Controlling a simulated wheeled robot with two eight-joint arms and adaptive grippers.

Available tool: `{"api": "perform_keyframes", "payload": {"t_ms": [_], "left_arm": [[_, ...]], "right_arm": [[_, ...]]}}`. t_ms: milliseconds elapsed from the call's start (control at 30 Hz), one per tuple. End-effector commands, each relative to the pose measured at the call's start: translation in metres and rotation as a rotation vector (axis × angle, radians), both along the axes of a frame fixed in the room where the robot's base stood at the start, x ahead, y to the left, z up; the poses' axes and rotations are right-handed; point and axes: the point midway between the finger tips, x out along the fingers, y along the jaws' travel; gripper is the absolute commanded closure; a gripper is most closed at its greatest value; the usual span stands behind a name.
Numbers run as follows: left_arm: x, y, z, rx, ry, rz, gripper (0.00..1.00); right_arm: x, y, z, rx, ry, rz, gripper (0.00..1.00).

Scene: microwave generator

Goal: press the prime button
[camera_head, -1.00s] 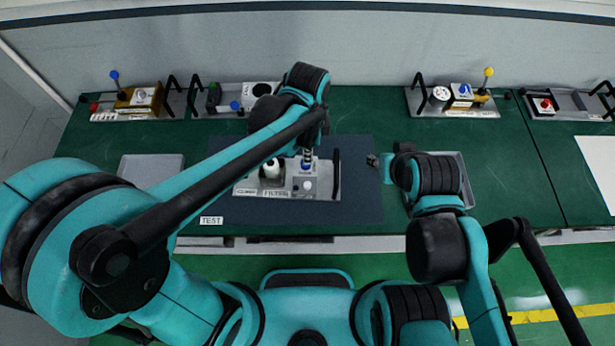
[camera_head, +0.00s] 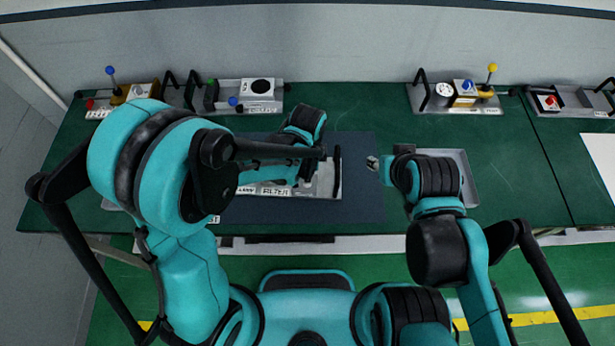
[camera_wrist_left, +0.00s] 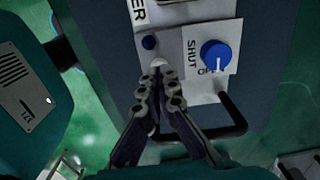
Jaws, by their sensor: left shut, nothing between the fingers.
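The centre module (camera_head: 322,184), a light metal panel with a black handle and a FILTER label, stands on the dark mat, partly hidden by my left arm. In the left wrist view its panel shows a blue knob (camera_wrist_left: 215,53) beside SHUT lettering, a small dark blue button (camera_wrist_left: 149,42) and a whitish round button (camera_wrist_left: 158,64). No PRIME label is readable. My left gripper (camera_wrist_left: 159,74) is shut and empty, its tips right at the whitish button; I cannot tell whether they touch. My right gripper (camera_head: 374,163) is beside the mat's right edge, too small to read.
A grey tray (camera_head: 467,182) lies right of the mat, partly behind my right arm. Several other modules with knobs and handles line the back, among them one with a yellow-tipped lever (camera_head: 491,78). Green table (camera_head: 350,105) behind the mat is clear.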

Motion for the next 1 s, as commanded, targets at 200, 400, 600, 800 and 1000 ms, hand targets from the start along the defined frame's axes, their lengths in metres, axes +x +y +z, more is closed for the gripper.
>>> {"api": "perform_keyframes", "payload": {"t_ms": [200,400,600,800,1000], "left_arm": [[0.000,0.000,-0.006,0.000,0.000,0.000,1.00],[0.000,0.000,-0.006,0.000,0.000,0.000,1.00],[0.000,0.000,-0.018,0.000,0.000,0.000,1.00],[0.000,0.000,-0.032,0.000,0.001,0.000,1.00],[-0.002,0.000,-0.031,0.000,0.003,0.000,1.00]], "right_arm": [[0.000,0.000,-0.001,0.000,0.000,0.000,0.64],[0.000,0.000,-0.001,0.000,0.000,0.000,0.64],[0.000,0.000,-0.014,0.000,0.000,0.000,0.64],[0.000,0.000,-0.028,0.000,0.000,0.000,0.64],[0.000,0.000,-0.026,0.000,0.000,0.000,0.64]]}}
